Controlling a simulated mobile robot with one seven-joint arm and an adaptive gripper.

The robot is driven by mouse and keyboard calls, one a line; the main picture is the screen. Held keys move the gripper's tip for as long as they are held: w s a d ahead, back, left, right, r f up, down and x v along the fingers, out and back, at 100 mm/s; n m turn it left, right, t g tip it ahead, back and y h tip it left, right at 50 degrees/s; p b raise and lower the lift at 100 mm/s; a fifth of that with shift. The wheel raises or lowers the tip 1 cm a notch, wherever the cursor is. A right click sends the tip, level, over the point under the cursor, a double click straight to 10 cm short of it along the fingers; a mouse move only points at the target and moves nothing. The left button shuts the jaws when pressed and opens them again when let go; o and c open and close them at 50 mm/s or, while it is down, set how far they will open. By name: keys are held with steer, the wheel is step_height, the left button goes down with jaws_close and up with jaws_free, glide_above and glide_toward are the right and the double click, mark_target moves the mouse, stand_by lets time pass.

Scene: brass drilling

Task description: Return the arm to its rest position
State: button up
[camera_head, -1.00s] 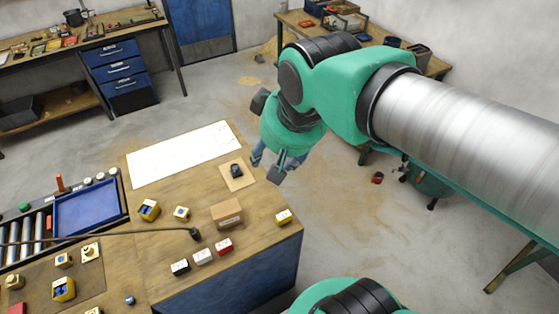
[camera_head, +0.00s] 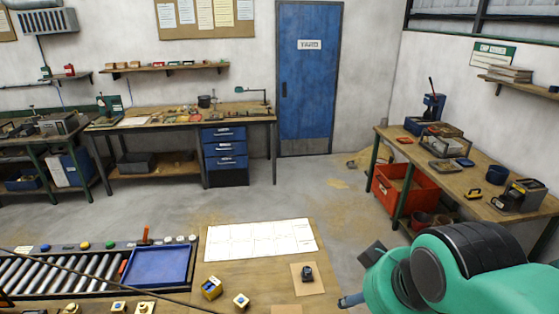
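My green and black arm (camera_head: 465,265) is folded at the lower right of the head view. Its wrist end points left, beside the right edge of the workbench (camera_head: 235,277). Of my gripper (camera_head: 351,299) only a fingertip-like part shows, low beside the wrist. The rest is hidden behind the wrist or cut off, so I cannot tell how its fingers stand or whether they hold anything.
A side table (camera_head: 480,180) and red bin (camera_head: 405,187) stand right. Floor before the blue door (camera_head: 309,90) is clear.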

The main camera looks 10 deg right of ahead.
step_height(320, 180, down, 11)
steer(key=b, duration=1)
